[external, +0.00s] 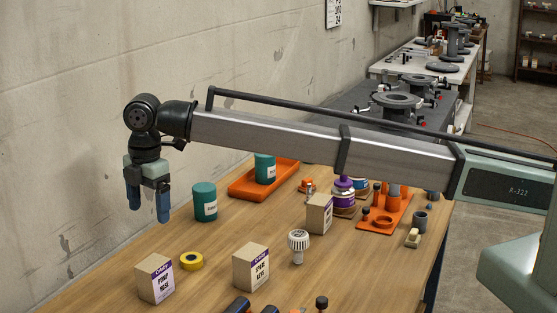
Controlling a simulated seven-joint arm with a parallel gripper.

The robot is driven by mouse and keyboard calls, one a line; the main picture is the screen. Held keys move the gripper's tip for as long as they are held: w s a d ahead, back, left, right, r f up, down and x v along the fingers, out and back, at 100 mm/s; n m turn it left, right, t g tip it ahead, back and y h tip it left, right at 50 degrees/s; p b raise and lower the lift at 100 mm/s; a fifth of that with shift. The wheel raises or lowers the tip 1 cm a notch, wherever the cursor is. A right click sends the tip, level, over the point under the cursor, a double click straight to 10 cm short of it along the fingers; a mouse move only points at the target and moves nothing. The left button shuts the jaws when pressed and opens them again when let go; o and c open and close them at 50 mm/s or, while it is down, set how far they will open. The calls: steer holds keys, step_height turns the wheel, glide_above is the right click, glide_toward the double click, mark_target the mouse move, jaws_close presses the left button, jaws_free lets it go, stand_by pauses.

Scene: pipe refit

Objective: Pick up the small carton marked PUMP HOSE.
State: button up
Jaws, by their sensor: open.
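The small carton marked PUMP HOSE (155,279) stands upright on the wooden table at the lower left of the external view. It is tan with a white label and a purple band. My gripper (148,207) is open and empty, its two blue fingers pointing down. It hangs in the air above and behind the carton, apart from it.
A yellow tape roll (192,261) lies right beside the PUMP HOSE carton. A similar carton (251,267) stands to the right, and another carton (319,214) farther back. A teal can (204,202) stands near my gripper. An orange tray (264,179) holds another teal can. A concrete wall (60,130) borders the left.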

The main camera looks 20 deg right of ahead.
glide_above(153, 263)
steer(key=a+n, duration=0.1)
step_height(153, 263, down, 8)
steer(key=shift+d+f, duration=0.1)
steer(key=shift+f, duration=0.1)
steer(key=shift+d+f, duration=0.2)
steer(key=shift+f, duration=1.1)
steer(key=shift+d+f, duration=0.15)
steer(key=shift+f, duration=1.15)
steer(key=c, duration=1.1)
